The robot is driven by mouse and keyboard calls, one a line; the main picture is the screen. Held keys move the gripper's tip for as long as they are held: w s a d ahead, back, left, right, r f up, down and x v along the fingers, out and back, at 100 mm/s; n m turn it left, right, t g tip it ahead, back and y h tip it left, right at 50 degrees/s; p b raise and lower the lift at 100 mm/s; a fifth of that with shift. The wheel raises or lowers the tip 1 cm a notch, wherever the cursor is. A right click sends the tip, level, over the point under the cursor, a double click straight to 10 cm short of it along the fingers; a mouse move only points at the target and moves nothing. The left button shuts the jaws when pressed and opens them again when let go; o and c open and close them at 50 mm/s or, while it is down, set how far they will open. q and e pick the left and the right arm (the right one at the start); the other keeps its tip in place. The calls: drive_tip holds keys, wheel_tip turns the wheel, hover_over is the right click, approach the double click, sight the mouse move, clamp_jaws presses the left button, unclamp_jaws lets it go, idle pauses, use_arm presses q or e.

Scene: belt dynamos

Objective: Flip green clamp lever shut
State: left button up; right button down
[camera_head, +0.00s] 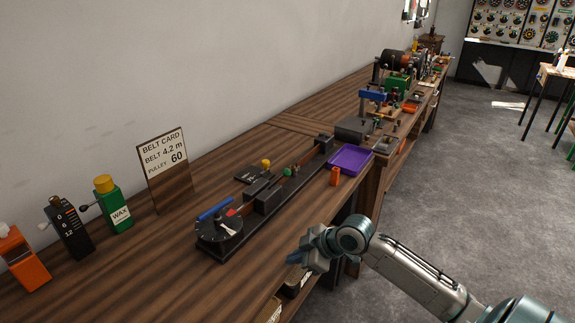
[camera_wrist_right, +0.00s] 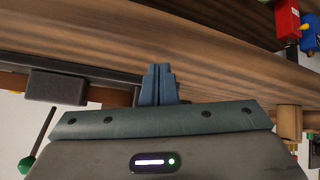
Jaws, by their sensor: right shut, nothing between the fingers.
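The clamp lever with a green knob (camera_head: 287,172) stands on the long black rail device (camera_head: 262,203) on the bench. A green knob on a thin dark rod also shows at the lower left of the right wrist view (camera_wrist_right: 26,165); the rod slants. My right gripper (camera_head: 294,258) is shut and empty over the bench's front edge, in front of the rail and apart from the lever. Its closed blue-grey fingers show in the right wrist view (camera_wrist_right: 158,86). Whether the lever is seated at its base is too small to tell. My left gripper is not in view.
A yellow knob (camera_head: 266,163), a blue handle (camera_head: 214,209) and a round dial (camera_head: 220,230) are around the rail. A purple tray (camera_head: 350,159) and orange cylinder (camera_head: 335,176) are right of it. A belt card (camera_head: 165,165) and green wax bottle (camera_head: 113,208) stand behind left.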

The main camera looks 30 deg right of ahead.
drive_tip(key=w+d+r+n+t+y, duration=0.1)
drive_tip(key=w+d+r, duration=0.25)
drive_tip(key=r, duration=0.45)
drive_tip(key=w+d+r+n+t, duration=0.1)
drive_tip(key=w+d+r, duration=0.25)
drive_tip(key=r, duration=0.35)
drive_tip(key=w+d+r+t+y, duration=0.1)
drive_tip(key=w+d+r+t, duration=0.2)
drive_tip(key=r, duration=0.5)
drive_tip(key=g+p, duration=0.1)
drive_tip(key=p, duration=0.4)
hover_over(287, 175)
drive_tip(key=w+a, duration=0.1)
drive_tip(key=a, duration=0.2)
wheel_tip(287, 175, down, 4)
drive_tip(key=d+f+p, duration=0.1)
drive_tip(key=s+d+f+p, duration=0.1)
drive_tip(key=d+f, duration=0.1)
drive_tip(key=shift+f, duration=0.1)
